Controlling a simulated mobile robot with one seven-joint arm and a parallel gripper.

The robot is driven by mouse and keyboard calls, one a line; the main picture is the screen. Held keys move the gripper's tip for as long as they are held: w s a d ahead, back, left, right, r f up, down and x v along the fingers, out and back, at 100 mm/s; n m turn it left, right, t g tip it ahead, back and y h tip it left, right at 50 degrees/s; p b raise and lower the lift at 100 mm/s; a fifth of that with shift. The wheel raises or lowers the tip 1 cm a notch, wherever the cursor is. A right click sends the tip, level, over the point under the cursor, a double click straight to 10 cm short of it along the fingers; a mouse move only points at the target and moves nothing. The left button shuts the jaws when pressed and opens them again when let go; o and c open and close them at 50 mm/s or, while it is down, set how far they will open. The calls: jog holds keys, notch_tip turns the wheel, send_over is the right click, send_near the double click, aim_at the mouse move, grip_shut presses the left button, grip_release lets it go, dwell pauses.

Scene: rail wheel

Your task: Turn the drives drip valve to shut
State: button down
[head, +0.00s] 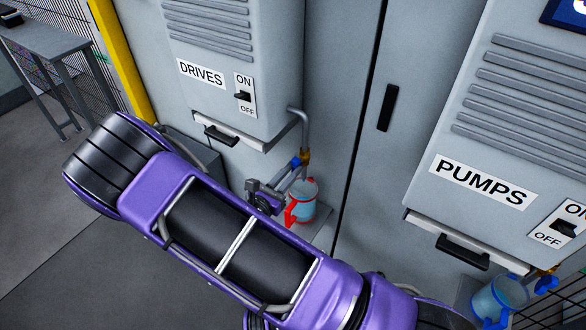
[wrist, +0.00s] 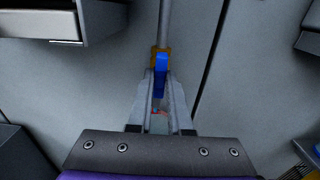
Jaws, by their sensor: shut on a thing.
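The drives drip valve is a brass body (head: 305,157) at the lower end of a grey bent pipe (head: 304,122) beneath the DRIVES cabinet (head: 225,55). Its blue lever (wrist: 161,76) lies between my fingertips in the wrist view, in line with the pipe in that picture. My gripper (wrist: 161,82) is shut on this lever. In the head view my gripper (head: 293,171) reaches the valve from the lower left and hides most of the lever. A light blue jug (head: 305,201) with red handle stands below the valve.
A PUMPS cabinet (head: 520,120) stands at the right, with another blue lever (head: 546,284) and a blue jug (head: 500,299) below it. A yellow post (head: 124,60) stands at left.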

jog(key=shift+m+b, duration=1.3)
jog(key=shift+m, duration=1)
jog(key=shift+m+b, duration=1.8)
jog(key=shift+m, duration=0.5)
